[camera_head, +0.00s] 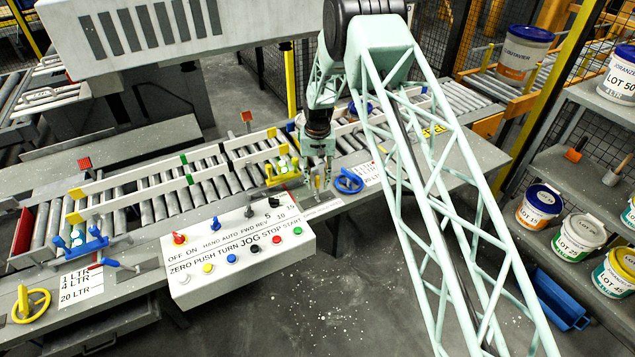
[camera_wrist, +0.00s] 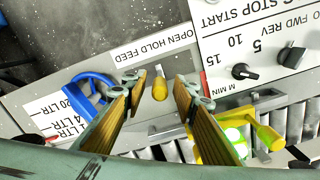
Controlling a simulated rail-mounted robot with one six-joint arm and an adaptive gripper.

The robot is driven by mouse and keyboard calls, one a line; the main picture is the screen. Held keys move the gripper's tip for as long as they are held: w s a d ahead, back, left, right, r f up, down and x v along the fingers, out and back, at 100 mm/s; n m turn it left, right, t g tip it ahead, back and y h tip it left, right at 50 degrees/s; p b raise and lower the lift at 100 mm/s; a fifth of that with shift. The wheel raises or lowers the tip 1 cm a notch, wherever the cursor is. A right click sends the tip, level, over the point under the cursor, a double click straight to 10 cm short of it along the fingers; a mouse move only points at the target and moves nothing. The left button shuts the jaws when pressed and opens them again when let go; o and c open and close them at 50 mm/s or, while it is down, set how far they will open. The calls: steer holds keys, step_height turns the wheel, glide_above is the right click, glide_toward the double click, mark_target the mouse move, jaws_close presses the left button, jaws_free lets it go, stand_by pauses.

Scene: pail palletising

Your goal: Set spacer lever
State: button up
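Gaps show between handle and fingers. The lever's base is partly hard to make out.
A white control box (camera_head: 240,250) with knobs and buttons stands close to the left. A blue handwheel (camera_head: 348,181) sits just right of the lever. The roller conveyor (camera_head: 190,190) with yellow-ended rails runs behind. Shelves with pails (camera_head: 540,205) stand at the right.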

steer(key=shift+c, duration=0.2)
jaws_close()
